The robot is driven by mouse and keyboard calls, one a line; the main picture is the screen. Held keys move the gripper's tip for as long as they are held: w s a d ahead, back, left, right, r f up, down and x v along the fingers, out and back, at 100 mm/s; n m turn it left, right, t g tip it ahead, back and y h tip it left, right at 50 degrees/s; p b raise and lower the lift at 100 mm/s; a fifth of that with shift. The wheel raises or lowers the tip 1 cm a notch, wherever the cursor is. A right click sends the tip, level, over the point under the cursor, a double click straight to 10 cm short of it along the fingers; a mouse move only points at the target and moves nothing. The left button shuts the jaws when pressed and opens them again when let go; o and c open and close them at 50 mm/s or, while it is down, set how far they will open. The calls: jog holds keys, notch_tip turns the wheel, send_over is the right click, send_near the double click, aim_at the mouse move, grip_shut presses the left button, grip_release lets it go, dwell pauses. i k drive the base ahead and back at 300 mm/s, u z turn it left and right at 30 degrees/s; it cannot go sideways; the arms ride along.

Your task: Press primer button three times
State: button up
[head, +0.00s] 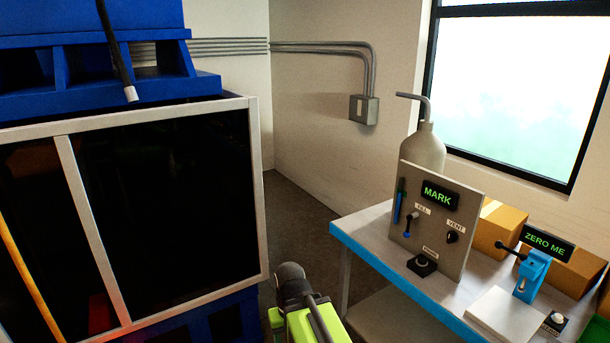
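A grey upright panel (460,207) stands on the bench with a green-lit "MARK" display. At its foot is a black box with a dark round button (422,264); the small label above it is too blurred to read for certain. A "FILL" lever (408,229) and a "VENT" knob (451,236) are higher on the panel. The lime-green and dark end of my arm (300,308) rises from the bottom edge, left of the bench and apart from the panel. I cannot make out its fingers.
The blue-edged bench (372,262) also bears a grey bottle (426,150), cardboard boxes, a blue lever device (534,275) marked "ZERO ME", a white plate and another button (556,320). A large dark-fronted cabinet (257,190) fills the left. Floor shows between cabinet and bench.

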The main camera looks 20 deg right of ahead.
aim_at(422, 261)
jog(key=z, duration=1.25)
